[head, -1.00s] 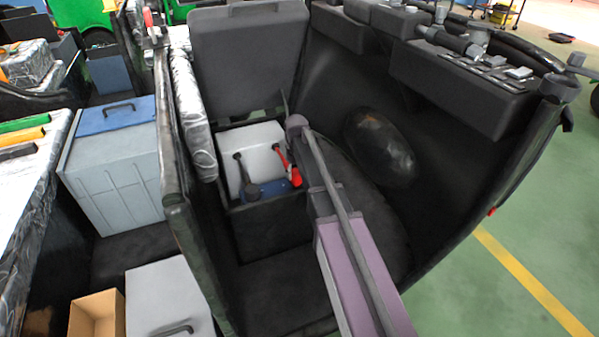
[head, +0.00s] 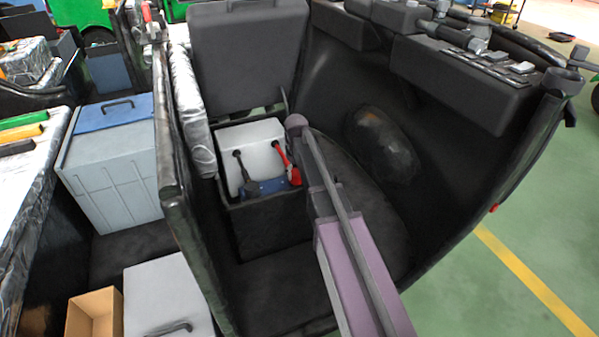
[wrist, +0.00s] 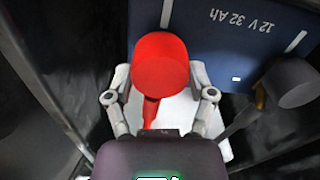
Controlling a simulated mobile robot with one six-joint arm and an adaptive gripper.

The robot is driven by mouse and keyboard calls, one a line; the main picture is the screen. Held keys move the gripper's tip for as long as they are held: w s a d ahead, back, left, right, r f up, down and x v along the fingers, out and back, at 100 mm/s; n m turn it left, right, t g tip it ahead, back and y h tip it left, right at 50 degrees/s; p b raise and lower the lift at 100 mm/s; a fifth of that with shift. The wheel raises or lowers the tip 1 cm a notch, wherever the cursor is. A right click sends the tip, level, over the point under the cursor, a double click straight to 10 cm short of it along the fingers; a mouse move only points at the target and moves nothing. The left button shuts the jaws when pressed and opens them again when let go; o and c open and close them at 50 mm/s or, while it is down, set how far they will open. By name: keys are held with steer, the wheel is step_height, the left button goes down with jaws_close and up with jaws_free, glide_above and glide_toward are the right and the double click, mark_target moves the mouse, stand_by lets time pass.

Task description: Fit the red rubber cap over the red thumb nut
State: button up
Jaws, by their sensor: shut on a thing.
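The red rubber cap (wrist: 160,62) sits between the two fingers of my gripper (wrist: 160,78) in the wrist view, and the gripper is shut on it. A red lead runs from the cap down toward the gripper's palm. The cap is over or close to the edge of the blue part of the battery (wrist: 228,40), marked 12 V 32 Ah. I cannot tell whether it touches anything below. The red thumb nut is not visible. In the head view the red cap (head: 296,177) shows beside my arm, and the gripper is hidden.
A black cap (wrist: 290,82) on a black cable is to the right in the wrist view. The battery (head: 258,150) sits in a dark open box (head: 270,222). Dark walls stand close on both sides. A dark upright panel (head: 248,55) rises behind it.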

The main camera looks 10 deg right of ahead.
steer(key=shift+f, duration=0.1)
steer(key=o, duration=0.9)
steer(key=shift+c, duration=0.2)
steer(key=shift+s, duration=0.1)
steer(key=shift+r, duration=0.2)
